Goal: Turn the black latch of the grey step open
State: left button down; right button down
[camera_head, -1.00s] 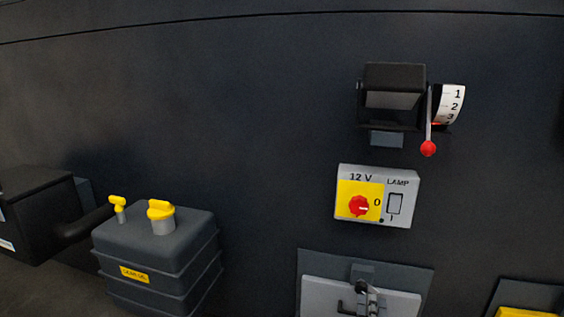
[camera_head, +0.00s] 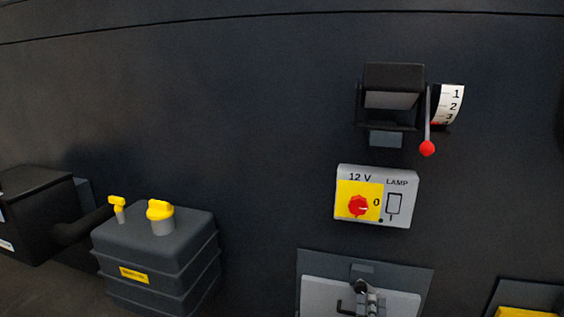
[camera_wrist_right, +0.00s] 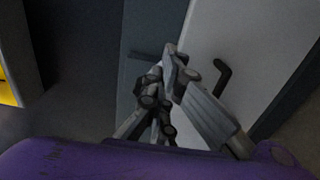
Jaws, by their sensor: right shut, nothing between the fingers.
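The grey step (camera_head: 318,292) is at the bottom of the head view, a light panel on a darker plate, cut off by the frame's lower edge. Its black latch (camera_head: 341,307) is a small bent handle on the panel. In the wrist view the latch (camera_wrist_right: 222,75) stands out from the light panel (camera_wrist_right: 240,35), to the right of the fingers. My right gripper (camera_head: 362,288) is in front of the step's upper part; its fingers also show in the wrist view (camera_wrist_right: 169,68). They are shut and empty, and appear apart from the latch. My left gripper is out of view.
Above the step are a 12 V switch box (camera_head: 400,215) and a red-tipped lever (camera_head: 427,148) with a numbered scale. A dark tank (camera_head: 165,262) with yellow caps stands at the left. A yellow part (camera_head: 525,312) is at the lower right.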

aim_at(374, 292)
jog(key=shift+w+a+r, duration=0.1)
jog(key=shift+w+r, duration=0.1)
jog(key=shift+r, duration=0.25)
jog(key=shift+w+a+r, duration=0.1)
jog(key=shift+w+r, duration=0.05)
jog(key=shift+r, duration=1.2)
jog(key=shift+d, duration=0.15)
jog(key=f+v, duration=0.1)
jog(key=v, duration=0.5)
jog(key=shift+d, duration=0.25)
jog(key=shift+s, duration=0.1)
